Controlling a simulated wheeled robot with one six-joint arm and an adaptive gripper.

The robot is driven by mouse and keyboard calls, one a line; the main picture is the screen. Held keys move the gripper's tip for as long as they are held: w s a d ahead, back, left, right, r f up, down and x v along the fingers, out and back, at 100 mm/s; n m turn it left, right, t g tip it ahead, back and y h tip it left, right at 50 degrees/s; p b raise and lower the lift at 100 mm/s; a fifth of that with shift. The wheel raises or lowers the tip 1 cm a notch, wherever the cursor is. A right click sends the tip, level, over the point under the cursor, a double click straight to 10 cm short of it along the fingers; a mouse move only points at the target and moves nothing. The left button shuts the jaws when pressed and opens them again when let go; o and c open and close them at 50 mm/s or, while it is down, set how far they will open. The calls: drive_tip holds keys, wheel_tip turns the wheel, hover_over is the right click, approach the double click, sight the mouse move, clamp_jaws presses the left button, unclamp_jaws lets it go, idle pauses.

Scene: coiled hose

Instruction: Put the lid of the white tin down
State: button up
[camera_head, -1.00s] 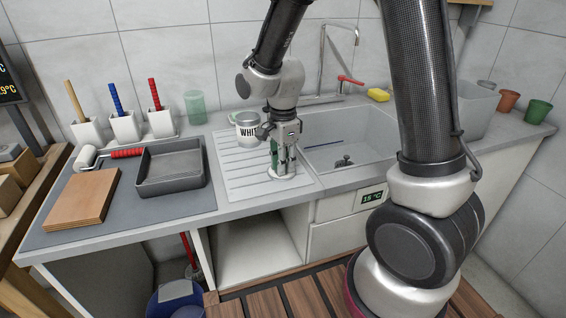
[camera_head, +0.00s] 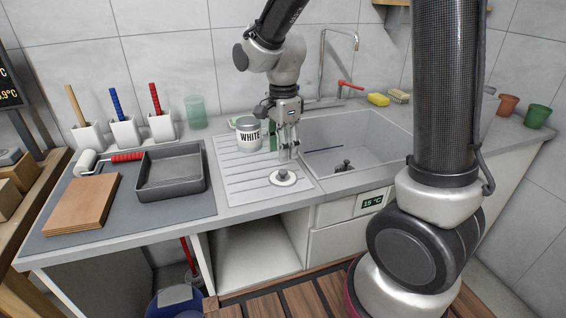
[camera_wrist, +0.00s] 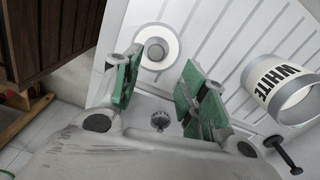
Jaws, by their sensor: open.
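The lid (camera_head: 282,178), a pale disc with a dark knob in its middle, lies on the ribbed white drainboard (camera_head: 240,185) near its front edge. In the wrist view the lid (camera_wrist: 156,48) lies flat beyond my fingertips, apart from them. The white tin (camera_head: 249,136), lettered WHITE, stands upright farther back on the drainboard; it also shows at the right of the wrist view (camera_wrist: 284,88). My gripper (camera_head: 288,152) is open and empty, above and behind the lid. Its green-padded fingers (camera_wrist: 160,92) hold nothing.
The sink basin (camera_head: 350,150) is right of the drainboard. A dark grey tray (camera_head: 172,186), a brown board (camera_head: 82,203) and a roller with a red handle (camera_head: 88,160) lie to the left. A tap (camera_head: 323,65) rises behind the sink.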

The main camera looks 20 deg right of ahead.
drive_tip(key=s+d+r+n+t, duration=0.2)
drive_tip(key=s+d+r+n, duration=0.7)
drive_tip(key=r, duration=0.4)
drive_tip(key=s+d+n+t, duration=0.2)
drive_tip(key=s+d+n, duration=0.3)
drive_tip(key=s, duration=0.5)
drive_tip(key=shift+d+r+n, duration=0.25)
drive_tip(key=shift+n, duration=0.85)
